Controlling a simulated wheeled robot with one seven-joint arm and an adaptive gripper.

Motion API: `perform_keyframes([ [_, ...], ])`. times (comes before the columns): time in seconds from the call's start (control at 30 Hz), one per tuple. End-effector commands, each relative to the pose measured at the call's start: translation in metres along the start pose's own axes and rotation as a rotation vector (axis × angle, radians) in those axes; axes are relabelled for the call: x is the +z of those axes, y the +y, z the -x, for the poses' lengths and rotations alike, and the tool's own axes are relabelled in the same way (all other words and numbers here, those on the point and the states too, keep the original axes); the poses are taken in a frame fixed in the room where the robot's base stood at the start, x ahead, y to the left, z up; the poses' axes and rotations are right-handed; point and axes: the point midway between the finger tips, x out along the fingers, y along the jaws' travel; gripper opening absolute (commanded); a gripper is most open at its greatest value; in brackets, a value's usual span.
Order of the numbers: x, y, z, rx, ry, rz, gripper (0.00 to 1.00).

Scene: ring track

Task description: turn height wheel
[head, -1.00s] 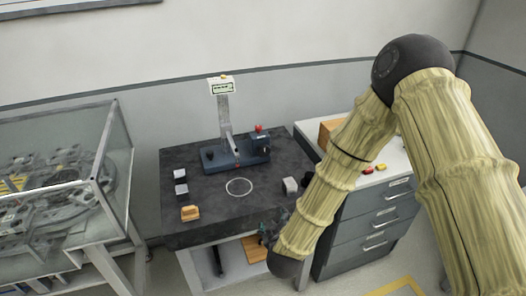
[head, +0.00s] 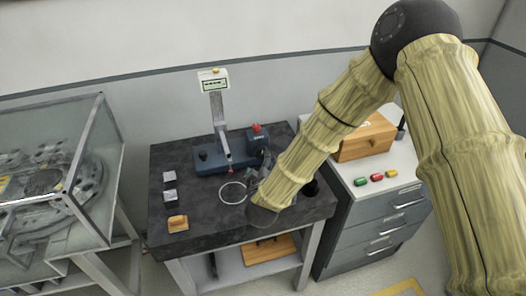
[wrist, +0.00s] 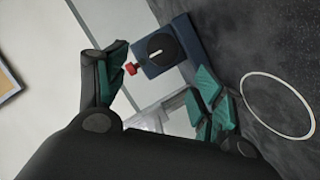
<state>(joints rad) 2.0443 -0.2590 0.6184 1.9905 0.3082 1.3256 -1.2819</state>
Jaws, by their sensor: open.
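The blue measuring device (head: 212,161) stands at the back of the dark bench, with an upright column and a small display (head: 213,81). A blue box (head: 257,141) with a red knob (head: 256,128) is at its right end. In the wrist view, a round black wheel with a pale line (wrist: 158,47) shows on the box's face, beside the red knob (wrist: 131,68). I take it for the height wheel. My gripper (wrist: 160,84) is open and empty; its green-padded fingers are apart, with the wheel beyond them, not touched. In the head view my arm mostly hides the gripper.
The dark bench (head: 205,222) has a white circle (head: 232,192), two grey blocks (head: 170,186) and a wooden piece (head: 177,223) at left. A drawer cabinet (head: 372,230) with a wooden box (head: 366,139) stands right. A glass case (head: 50,165) stands left.

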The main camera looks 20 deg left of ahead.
Motion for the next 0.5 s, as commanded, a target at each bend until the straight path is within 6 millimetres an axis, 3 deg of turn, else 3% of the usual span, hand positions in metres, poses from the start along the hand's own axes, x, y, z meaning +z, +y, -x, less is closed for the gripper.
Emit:
perform_keyframes([
  [0.5,-0.001,0.001,-0.071,0.0,0.0,-0.001,0.68],
])
